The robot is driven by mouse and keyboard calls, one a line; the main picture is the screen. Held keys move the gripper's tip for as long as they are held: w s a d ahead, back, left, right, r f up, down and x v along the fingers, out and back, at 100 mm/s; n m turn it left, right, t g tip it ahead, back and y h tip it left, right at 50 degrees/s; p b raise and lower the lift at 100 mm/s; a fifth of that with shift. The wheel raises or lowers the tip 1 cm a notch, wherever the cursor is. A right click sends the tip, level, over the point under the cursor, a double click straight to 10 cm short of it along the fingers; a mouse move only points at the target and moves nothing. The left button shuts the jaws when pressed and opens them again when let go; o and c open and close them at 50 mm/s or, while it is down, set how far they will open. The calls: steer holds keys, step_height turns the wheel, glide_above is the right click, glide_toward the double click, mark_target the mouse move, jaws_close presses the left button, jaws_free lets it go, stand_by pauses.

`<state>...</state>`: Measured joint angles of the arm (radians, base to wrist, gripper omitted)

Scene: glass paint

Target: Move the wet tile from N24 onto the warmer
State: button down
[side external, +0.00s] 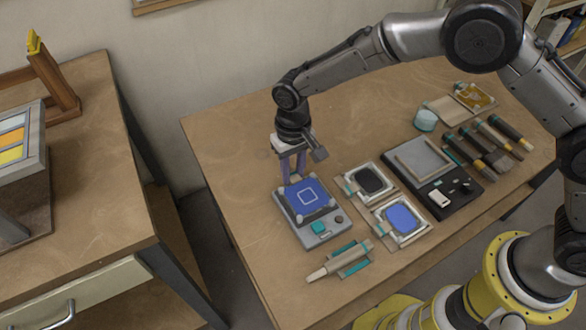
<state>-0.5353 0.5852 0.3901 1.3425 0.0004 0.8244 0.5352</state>
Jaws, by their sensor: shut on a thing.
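A blue square tile (311,190) with a pale square outline is over a grey device (301,230) with a teal button and a dark knob, at the left of the table. My gripper (292,180) points down at the tile's far edge and is shut on it. I cannot tell whether the tile rests on the device or hangs just above it. A black device (465,190) with a pale plate stands to the right. No labels are readable, so I cannot tell which place is N24 or which device is the warmer.
Two framed trays, one with a dark oval (370,179) and one with a blue oval (400,217), lie between the devices. A pen-like tool (341,259) lies in front. The table's far left is clear.

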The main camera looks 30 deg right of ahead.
steer(key=c, duration=0.5)
jaws_free()
steer(key=shift+c, duration=0.2)
steer(key=shift+r, duration=0.1)
